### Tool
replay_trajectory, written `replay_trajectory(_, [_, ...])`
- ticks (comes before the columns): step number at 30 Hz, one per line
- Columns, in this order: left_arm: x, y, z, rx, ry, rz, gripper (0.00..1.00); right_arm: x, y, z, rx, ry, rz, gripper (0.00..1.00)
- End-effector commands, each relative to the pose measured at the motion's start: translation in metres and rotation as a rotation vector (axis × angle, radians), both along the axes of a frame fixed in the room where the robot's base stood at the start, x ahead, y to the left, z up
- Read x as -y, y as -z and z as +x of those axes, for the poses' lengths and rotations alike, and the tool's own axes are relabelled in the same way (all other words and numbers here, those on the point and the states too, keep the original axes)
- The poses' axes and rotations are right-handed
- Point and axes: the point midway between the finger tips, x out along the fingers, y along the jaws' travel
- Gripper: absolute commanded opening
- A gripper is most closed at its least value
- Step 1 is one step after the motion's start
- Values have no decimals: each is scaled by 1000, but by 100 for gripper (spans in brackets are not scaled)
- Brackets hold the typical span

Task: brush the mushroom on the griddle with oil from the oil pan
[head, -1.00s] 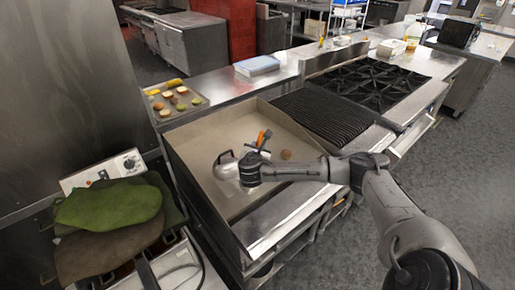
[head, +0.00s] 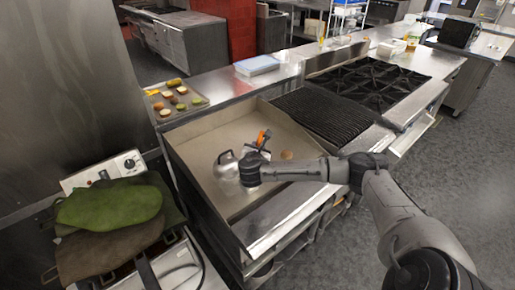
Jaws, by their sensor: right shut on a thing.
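A small brown mushroom (head: 287,155) lies on the flat griddle (head: 218,135), just right of my right gripper. My right gripper (head: 258,150) is over the griddle, shut on a brush (head: 263,137) whose orange handle shows above the fingers. The brush's bristle end is hidden behind the gripper and wrist. A shiny metal pan (head: 227,168), which looks like the oil pan, sits on the griddle to the left of the gripper, partly hidden by my wrist. Any oil in it is too small to make out. My left gripper is not in view.
A tray (head: 163,113) with several vegetables stands on the back left ledge. A ridged grill (head: 318,117) and burners (head: 375,84) lie to the right. A fryer with green and brown mitts (head: 108,205) stands at front left. The griddle has raised side walls.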

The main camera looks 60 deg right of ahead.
Motion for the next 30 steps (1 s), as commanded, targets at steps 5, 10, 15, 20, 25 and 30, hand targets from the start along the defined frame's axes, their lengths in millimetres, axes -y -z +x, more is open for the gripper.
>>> replay_trajectory(5, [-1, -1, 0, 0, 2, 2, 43, 0, 2, 0, -3, 0, 1, 0])
replay_trajectory(10, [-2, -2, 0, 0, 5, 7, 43, 0, 2, 0, -4, -1, 2, 0])
replay_trajectory(15, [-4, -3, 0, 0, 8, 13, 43, 0, 2, 0, -4, -1, 2, 0])
replay_trajectory(20, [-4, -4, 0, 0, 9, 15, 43, -1, 3, 0, -4, -1, 2, 0])
replay_trajectory(25, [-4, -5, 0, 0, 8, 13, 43, -1, 3, 0, -5, -1, 2, 0])
replay_trajectory(30, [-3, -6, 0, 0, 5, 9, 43, -1, 3, 0, -5, -1, 2, 0])
